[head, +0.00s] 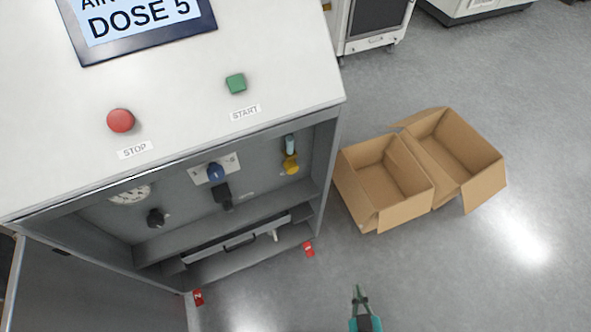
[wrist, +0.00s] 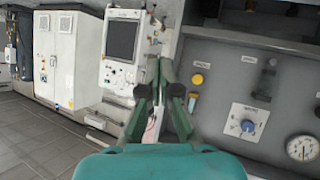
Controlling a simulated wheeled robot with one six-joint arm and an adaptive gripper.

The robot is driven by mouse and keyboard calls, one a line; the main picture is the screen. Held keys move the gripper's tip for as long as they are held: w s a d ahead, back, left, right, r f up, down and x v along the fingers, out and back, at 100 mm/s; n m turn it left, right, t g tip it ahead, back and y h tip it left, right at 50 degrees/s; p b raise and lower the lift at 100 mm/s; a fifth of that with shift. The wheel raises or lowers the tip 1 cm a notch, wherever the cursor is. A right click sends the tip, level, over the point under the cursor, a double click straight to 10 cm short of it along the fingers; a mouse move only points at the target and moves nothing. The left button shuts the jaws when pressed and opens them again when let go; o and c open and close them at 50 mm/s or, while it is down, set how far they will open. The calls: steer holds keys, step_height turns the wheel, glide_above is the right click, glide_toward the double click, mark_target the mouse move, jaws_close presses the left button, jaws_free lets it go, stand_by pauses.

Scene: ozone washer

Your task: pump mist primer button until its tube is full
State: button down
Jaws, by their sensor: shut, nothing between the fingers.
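A yellow button (head: 291,164) sits at the right end of the recessed panel inside the open washer cabinet. A short pale blue tube (head: 290,145) stands right above it in the head view; its fill level is too small to read. The yellow button (wrist: 197,79) also shows in the wrist view, just right of my fingers. My gripper (head: 358,291) is shut and empty, in front of the cabinet and to its right, apart from the button. Its closed fingers (wrist: 160,63) show in the wrist view.
The panel also holds a blue knob (head: 216,172), a black lever (head: 223,196), a black knob (head: 157,217) and a gauge (head: 130,195). The cabinet door (head: 85,290) hangs open at left. Open cardboard boxes (head: 385,182) stand right of the cabinet.

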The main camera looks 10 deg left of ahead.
mark_target(291, 167)
steer(key=w+a+f+h, duration=0.2)
steer(key=w+a, duration=0.5)
steer(key=w, duration=0.6)
steer(key=w+a+r+t+h, duration=0.1)
steer(key=w+a+r+t, duration=0.1)
steer(key=w+a+r, duration=0.3)
steer(key=w+a, duration=0.2)
steer(key=a, duration=0.1)
steer(key=shift+w+a+m+h, duration=0.3)
steer(key=shift+a+m+h, duration=0.05)
steer(key=shift+m+h, duration=0.05)
steer(key=shift+w+r, duration=0.1)
steer(key=shift+r, duration=0.05)
steer(key=w+a, duration=0.5)
steer(key=w, duration=0.2)
steer(key=shift+w, duration=0.15)
stand_by(0.5)
steer(key=shift+w+a, duration=0.2)
steer(key=shift+w, duration=0.05)
